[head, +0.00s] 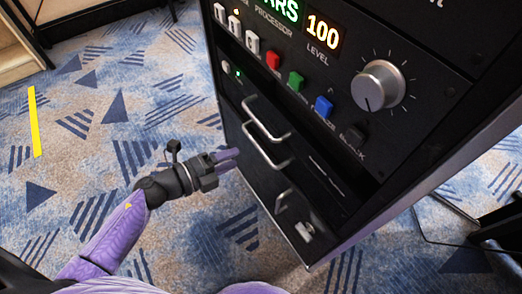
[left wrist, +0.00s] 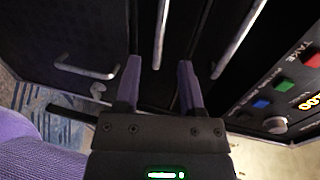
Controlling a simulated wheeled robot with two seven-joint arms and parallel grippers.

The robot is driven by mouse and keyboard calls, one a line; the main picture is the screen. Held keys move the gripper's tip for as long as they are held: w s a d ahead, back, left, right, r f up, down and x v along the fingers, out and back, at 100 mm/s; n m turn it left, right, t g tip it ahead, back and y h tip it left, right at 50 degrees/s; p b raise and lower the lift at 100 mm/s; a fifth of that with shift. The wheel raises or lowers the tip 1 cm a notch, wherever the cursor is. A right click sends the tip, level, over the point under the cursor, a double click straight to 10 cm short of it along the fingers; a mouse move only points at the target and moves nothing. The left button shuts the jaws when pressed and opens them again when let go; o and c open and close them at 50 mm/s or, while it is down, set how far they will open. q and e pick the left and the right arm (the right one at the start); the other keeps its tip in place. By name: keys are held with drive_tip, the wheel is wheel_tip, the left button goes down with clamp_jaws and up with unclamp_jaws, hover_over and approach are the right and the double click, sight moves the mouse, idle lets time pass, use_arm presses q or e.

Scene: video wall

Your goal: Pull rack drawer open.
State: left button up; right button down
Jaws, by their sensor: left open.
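The black rack (head: 235,110) stands at the right in the head view, with silver bar handles on its front. An upper handle (head: 265,125) sits above a middle handle (head: 262,155), and a smaller handle (head: 283,200) is lower down. My left gripper (head: 230,159) is open and empty, just left of the middle handle, fingers toward the rack front. In the left wrist view, the near end of the middle handle (left wrist: 162,35) shows between the open fingers (left wrist: 158,82); I cannot tell whether they touch it. The upper handle (left wrist: 240,38) and small handle (left wrist: 85,70) lie on either side.
Above the handles is a control panel with coloured buttons, a silver knob (head: 380,86) and a lit display (head: 323,33) reading 100. A small silver latch (head: 305,231) is near the bottom. Patterned carpet (head: 100,120) left of the rack is clear, with a yellow strip (head: 35,120).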

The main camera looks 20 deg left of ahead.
sight(259, 146)
use_arm(q)
drive_tip(key=b+x, duration=0.2)
drive_tip(key=x, duration=0.6)
drive_tip(key=shift+w+d, duration=0.1)
drive_tip(key=shift+w, duration=0.05)
drive_tip(key=shift+c, duration=0.4)
clamp_jaws()
idle(0.7)
